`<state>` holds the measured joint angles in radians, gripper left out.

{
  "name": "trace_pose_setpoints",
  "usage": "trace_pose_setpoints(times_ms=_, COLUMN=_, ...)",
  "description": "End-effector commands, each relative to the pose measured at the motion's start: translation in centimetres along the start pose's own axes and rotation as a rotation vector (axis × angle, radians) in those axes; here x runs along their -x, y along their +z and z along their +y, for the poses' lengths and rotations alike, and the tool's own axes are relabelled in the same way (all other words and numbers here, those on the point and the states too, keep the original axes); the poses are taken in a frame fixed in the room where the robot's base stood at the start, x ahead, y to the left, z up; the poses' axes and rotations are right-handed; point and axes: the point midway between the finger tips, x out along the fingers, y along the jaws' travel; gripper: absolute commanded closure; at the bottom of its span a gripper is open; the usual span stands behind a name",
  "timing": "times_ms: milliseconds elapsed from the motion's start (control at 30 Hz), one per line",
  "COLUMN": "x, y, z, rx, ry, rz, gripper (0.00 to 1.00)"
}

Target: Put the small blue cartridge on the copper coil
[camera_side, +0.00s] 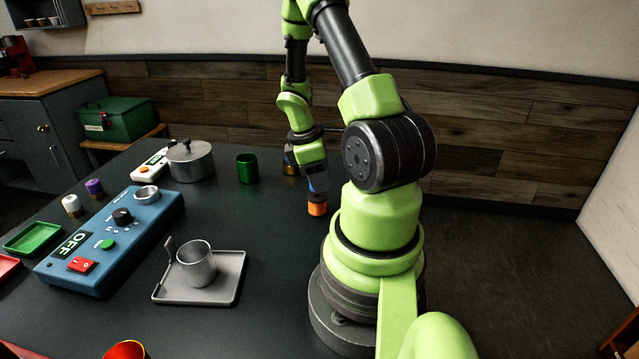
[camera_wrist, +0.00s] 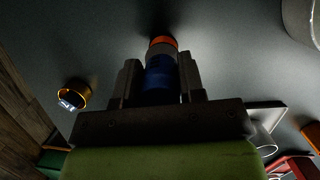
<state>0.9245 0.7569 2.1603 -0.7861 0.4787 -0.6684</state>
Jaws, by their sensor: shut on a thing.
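The small blue cartridge (camera_wrist: 160,78) is between the fingers of my gripper (camera_wrist: 161,88) in the wrist view. It has a pale grey band and an orange end that points away from the gripper. In the side view my gripper (camera_side: 316,182) points down, and the cartridge's orange end (camera_side: 317,205) shows below it, near the tabletop. I cannot tell whether it touches the table. A gold-coloured round thing (camera_side: 290,163) stands just behind the gripper, partly hidden. It shows as a ring with a bright inside in the wrist view (camera_wrist: 74,95). I cannot tell whether it is the copper coil.
A green cup (camera_side: 247,168) and a lidded metal pot (camera_side: 190,160) stand left of the gripper. A blue control box (camera_side: 112,240) reads OFF. A metal cup (camera_side: 196,264) stands on a grey tray (camera_side: 225,292). The table between the tray and gripper is clear.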

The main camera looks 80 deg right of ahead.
Motion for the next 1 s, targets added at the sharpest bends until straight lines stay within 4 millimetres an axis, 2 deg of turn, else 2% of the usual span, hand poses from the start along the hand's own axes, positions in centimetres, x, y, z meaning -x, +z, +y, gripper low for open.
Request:
trace_pose_setpoints(times_ms=133, x=-1.6, y=-0.5, z=0.0, rx=0.003, ry=-0.002, rz=0.000, gripper=0.87)
trace_pose_setpoints(times_ms=533, x=-2.0, y=-0.6, z=0.0, rx=0.002, ry=0.000, rz=0.001, gripper=0.87)
trace_pose_setpoints(times_ms=567, x=-2.0, y=-0.6, z=0.0, rx=0.001, ry=0.001, rz=0.001, gripper=0.59)
trace_pose_setpoints(times_ms=600, x=-2.0, y=-0.6, z=0.0, rx=0.001, ry=0.001, rz=0.001, gripper=0.50)
trace_pose_setpoints(times_ms=667, x=-2.0, y=-0.6, z=0.0, rx=0.001, ry=0.001, rz=0.001, gripper=0.38)
trace_pose_setpoints(times_ms=1000, x=-1.6, y=-0.5, z=0.0, rx=0.000, ry=0.002, rz=0.002, gripper=0.38)
